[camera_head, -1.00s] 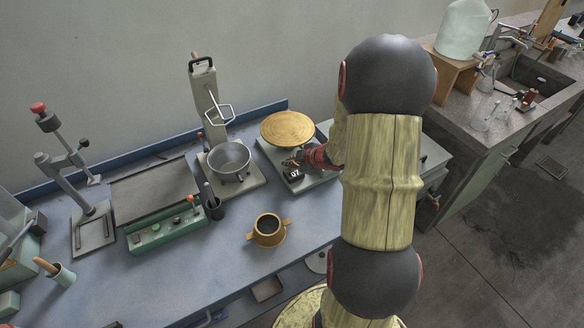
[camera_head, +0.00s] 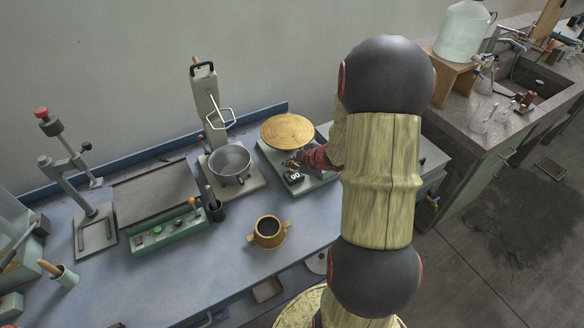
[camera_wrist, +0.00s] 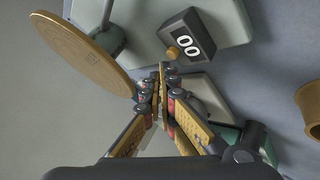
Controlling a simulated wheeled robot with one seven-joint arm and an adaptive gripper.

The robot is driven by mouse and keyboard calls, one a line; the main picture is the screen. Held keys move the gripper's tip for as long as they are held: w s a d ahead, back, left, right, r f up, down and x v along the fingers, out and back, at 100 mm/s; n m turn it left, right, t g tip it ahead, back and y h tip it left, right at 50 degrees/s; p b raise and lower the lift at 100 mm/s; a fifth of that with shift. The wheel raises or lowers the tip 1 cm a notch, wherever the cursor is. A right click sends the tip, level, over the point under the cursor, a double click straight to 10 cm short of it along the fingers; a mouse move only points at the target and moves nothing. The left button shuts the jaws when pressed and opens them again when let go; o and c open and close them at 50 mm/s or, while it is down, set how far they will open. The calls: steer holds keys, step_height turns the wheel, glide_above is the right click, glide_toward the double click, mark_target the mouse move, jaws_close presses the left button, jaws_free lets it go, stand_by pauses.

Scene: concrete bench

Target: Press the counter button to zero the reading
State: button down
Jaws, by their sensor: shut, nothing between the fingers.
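The counter is a small dark box (camera_head: 293,177) at the front of the pale green device with the round brass plate. Its white display reads 00, and it also shows in the wrist view (camera_wrist: 196,34). A small brass button (camera_wrist: 173,52) sits on the counter's near side in the wrist view. My gripper (camera_wrist: 161,70) is shut and empty, with its fingertips just beside the button. I cannot tell whether they touch it. In the head view my gripper (camera_head: 291,163) is small and partly hidden behind my arm.
The round brass plate (camera_head: 287,130) stands close behind my gripper, left of it in the wrist view (camera_wrist: 85,52). A metal pot (camera_head: 230,161) on a stand is to the left. A brass two-handled cup (camera_head: 268,231) stands in front. The blue bench around the cup is clear.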

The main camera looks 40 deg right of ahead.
mark_target(291, 173)
steer(key=shift+r, duration=0.15)
step_height(291, 173, up, 5)
steer(key=p, duration=0.5)
stand_by(0.3)
stand_by(0.7)
